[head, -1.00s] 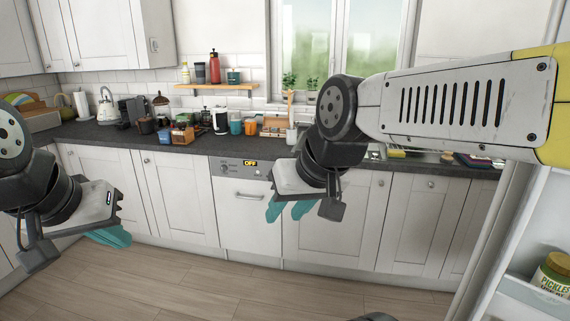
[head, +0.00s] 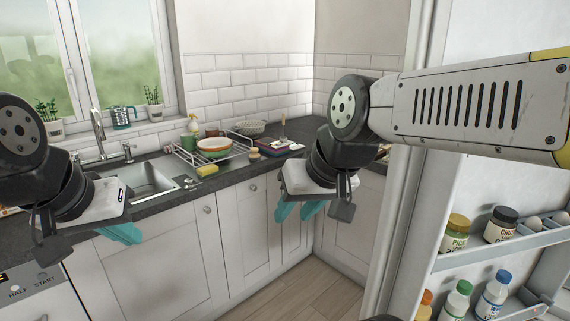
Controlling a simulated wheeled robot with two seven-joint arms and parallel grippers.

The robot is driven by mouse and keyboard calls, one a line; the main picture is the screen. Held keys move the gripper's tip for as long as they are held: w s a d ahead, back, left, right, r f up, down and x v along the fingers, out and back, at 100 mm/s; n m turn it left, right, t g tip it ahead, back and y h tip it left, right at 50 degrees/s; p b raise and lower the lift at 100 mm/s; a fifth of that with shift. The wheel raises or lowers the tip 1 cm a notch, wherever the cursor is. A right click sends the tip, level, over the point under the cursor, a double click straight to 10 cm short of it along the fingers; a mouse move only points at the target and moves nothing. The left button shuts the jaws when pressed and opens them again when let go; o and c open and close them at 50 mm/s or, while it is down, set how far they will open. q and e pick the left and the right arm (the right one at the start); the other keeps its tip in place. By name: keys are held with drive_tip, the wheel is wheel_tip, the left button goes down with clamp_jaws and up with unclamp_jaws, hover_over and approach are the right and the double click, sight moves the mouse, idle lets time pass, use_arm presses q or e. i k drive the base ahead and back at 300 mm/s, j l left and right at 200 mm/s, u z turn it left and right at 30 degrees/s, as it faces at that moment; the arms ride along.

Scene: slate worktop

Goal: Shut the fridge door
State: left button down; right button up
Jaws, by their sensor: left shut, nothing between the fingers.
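The fridge door (head: 465,185) stands open at the right of the head view, its inner side facing me. Its shelf racks (head: 478,258) hold jars, bottles and eggs. The outer face and any handle are hidden, and the fridge body is not clearly seen. My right gripper (head: 299,211) is left of the door's edge, in front of the corner cabinets; its teal fingers show a gap and hold nothing. My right arm crosses in front of the door's upper part. My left gripper (head: 121,233) is shut and empty, in front of the sink cabinets, far from the door.
A dark worktop (head: 175,207) runs along the wall with a sink (head: 142,180), a dish rack (head: 208,150) with bowls and a yellow sponge (head: 207,170). White cabinets (head: 160,260) stand below. Bare wooden floor (head: 325,298) shows between the cabinets and the door.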

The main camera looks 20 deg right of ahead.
sight(423, 186)
drive_tip(key=i+j+z, duration=0.1)
drive_tip(key=z, duration=0.35)
drive_tip(key=i+j+z, duration=0.15)
drive_tip(key=i+z, duration=0.15)
drive_tip(key=z, duration=0.15)
drive_tip(key=i+j+z, duration=0.15)
drive_tip(key=z, duration=0.35)
drive_tip(key=i+j+z, duration=0.1)
drive_tip(key=j+z, duration=0.35)
drive_tip(key=i+j+z, duration=0.1)
drive_tip(key=z, duration=0.35)
drive_tip(key=i+j+z, duration=0.15)
drive_tip(key=j+z, duration=0.7)
drive_tip(key=j, duration=0.15)
drive_tip(key=j+z, duration=0.4)
drive_tip(key=j, duration=0.15)
drive_tip(key=k+l+u, duration=0.15)
drive_tip(key=l, duration=0.15)
drive_tip(key=k+l+u, duration=0.15)
drive_tip(key=i+l, duration=0.1)
drive_tip(key=i, duration=0.35)
